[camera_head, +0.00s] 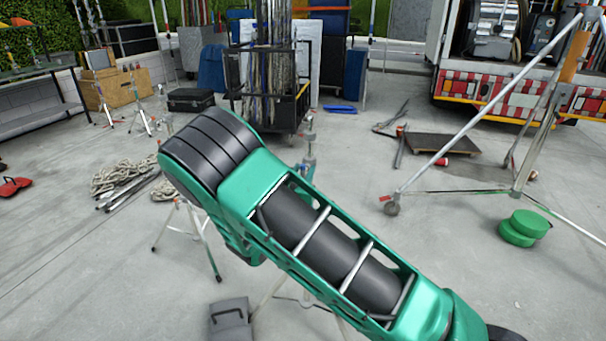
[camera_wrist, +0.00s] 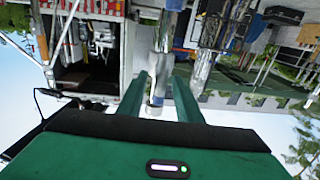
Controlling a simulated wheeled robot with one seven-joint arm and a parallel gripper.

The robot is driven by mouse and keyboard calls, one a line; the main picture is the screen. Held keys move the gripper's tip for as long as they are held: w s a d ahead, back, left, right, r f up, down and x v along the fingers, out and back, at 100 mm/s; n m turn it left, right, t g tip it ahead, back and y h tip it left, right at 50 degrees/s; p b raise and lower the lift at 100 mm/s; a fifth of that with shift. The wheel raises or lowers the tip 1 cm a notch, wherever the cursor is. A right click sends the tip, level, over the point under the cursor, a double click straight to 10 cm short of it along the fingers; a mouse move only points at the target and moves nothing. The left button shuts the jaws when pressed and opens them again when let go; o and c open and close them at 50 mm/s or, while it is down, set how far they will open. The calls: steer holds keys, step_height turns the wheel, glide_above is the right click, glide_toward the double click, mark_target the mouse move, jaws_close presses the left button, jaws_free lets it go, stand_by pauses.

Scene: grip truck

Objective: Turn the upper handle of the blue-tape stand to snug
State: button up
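In the wrist view my gripper (camera_wrist: 161,76) shows two green fingers standing apart, open. A pale grey metal piece with a blue band (camera_wrist: 156,99) shows in the gap between them, looking like part of a stand. Whether the fingers touch it I cannot tell. In the head view a slim metal stand (camera_head: 309,150) rises just behind my green arm, with a blue-teal patch low on its visible part. My arm hides its middle, and my gripper is out of sight there. I cannot make out the upper handle or its angle clearly.
Another tripod stand (camera_head: 213,251) is partly behind my arm at left. A grey case (camera_head: 231,318) lies at the bottom. Coiled rope (camera_head: 120,178) lies left; a large metal stand (camera_head: 480,108) and green discs (camera_head: 522,228) are right. A pole cart (camera_head: 268,98) stands behind.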

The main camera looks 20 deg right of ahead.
jaws_close()
steer(key=shift+d, duration=0.2)
steer(key=shift+a, duration=0.15)
